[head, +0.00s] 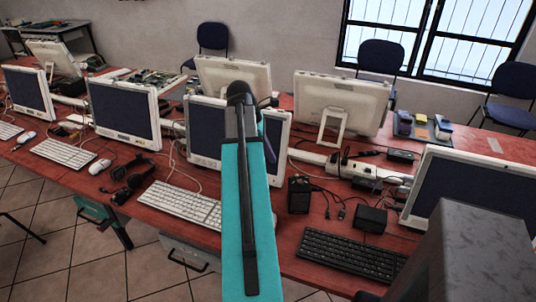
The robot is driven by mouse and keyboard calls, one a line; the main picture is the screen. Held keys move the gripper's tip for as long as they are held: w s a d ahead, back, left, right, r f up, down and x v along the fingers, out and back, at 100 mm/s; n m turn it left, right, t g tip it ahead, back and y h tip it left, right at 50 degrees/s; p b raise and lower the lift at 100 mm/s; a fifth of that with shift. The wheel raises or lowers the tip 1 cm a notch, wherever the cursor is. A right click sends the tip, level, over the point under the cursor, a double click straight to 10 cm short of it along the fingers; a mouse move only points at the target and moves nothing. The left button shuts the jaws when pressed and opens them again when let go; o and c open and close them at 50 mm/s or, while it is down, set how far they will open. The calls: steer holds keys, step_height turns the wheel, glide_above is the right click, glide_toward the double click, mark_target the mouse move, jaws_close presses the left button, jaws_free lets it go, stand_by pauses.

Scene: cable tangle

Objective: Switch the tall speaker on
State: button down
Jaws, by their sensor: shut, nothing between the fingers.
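A small upright black box (299,194), which looks like the taller speaker, stands on the red table right of my arm. Its front shows faint round markings; I cannot make out a switch or a light. A lower, wider black box (370,219) sits to its right, with a cable beside it. My teal arm (248,220) rises through the middle of the head view, left of the upright box. My gripper cannot be made out; the arm seems to hide it.
A black keyboard (352,255) lies in front of the boxes, and a white keyboard (181,205) lies left of my arm. Loose cables and plugs (335,207) lie between the boxes. A power strip (372,172), several monitors and a large grey block (485,255) crowd the area.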

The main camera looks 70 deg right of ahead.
mark_target(298, 175)
steer(key=shift+s+d+f+p, duration=0.4)
steer(key=shift+s+d+f, duration=0.1)
steer(key=shift+s+f, duration=0.65)
steer(key=shift+s+d+f+p, duration=0.45)
steer(key=shift+s+f, duration=0.5)
steer(key=shift+f, duration=0.25)
steer(key=shift+s+d+f+p, duration=0.4)
steer(key=shift+s+d+f, duration=0.1)
steer(key=shift+s+f, duration=0.65)
steer(key=shift+w, duration=0.15)
steer(key=shift+s+d+p, duration=0.25)
steer(key=shift+s+p, duration=0.05)
steer(key=shift+s, duration=0.25)
steer(key=shift+s+d+p, duration=0.2)
steer(key=shift+s+p, duration=0.05)
steer(key=shift+s, duration=0.25)
steer(key=b+v, duration=0.2)
steer(key=v, duration=1.1)
steer(key=shift+r, duration=0.3)
steer(key=shift+w+a, duration=0.1)
steer(key=shift+w, duration=0.1)
